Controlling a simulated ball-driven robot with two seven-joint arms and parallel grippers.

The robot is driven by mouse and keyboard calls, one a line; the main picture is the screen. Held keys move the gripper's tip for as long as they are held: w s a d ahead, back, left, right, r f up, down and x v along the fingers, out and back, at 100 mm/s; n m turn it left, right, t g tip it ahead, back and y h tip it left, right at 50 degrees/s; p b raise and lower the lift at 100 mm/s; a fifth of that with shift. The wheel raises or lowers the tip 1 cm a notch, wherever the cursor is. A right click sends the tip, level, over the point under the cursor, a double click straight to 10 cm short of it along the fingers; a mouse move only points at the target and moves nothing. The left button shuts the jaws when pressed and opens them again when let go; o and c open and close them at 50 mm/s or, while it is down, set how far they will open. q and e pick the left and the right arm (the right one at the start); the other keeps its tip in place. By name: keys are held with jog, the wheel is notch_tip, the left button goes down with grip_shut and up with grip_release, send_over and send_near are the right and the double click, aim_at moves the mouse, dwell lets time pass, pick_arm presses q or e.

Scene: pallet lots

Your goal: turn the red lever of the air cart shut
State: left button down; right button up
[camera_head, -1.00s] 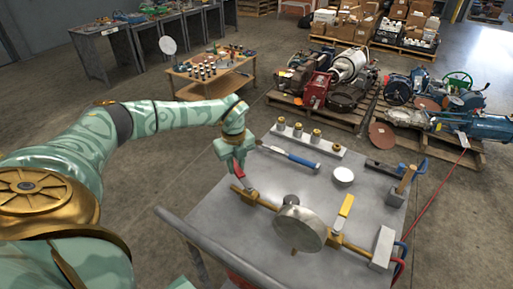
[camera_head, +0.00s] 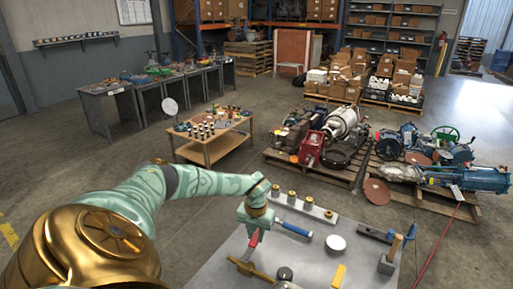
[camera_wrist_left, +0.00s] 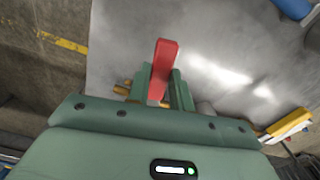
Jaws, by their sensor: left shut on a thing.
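The red lever (camera_head: 252,243) stands on the brass pipe (camera_head: 243,266) at the near left of the grey cart top (camera_head: 218,262). My left gripper (camera_head: 254,228) comes down on it from above and is shut on it. In the left wrist view the red lever (camera_wrist_left: 162,65) stands between the two green fingers (camera_wrist_left: 160,92), with brass fittings beside them. The lever's lower end is partly hidden. The near part of the cart lies below the head view's edge. My right gripper is not in view.
A blue-handled tool (camera_head: 292,230), a white strip with several brass fittings (camera_head: 303,208), a white round lid (camera_head: 336,243) and a wooden-handled block (camera_head: 390,255) are on the cart. A yellow handle (camera_head: 338,276) is at the near edge.

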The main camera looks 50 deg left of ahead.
pick_arm(q)
jog(key=shift+w+d+m+p, duration=0.25)
jog(key=shift+d+m, duration=0.15)
jog(key=shift+m, duration=0.15)
jog(key=shift+w+d+m+p, duration=0.1)
jog(key=shift+d+m+p, duration=0.1)
jog(key=shift+d+m, duration=0.25)
jog(key=c, duration=1.2)
grip_release()
jog(key=shift+c, duration=0.2)
jog(key=shift+r, duration=0.1)
notch_tip(320, 180, up, 16)
jog(key=p, duration=0.3)
jog(key=shift+r, duration=0.1)
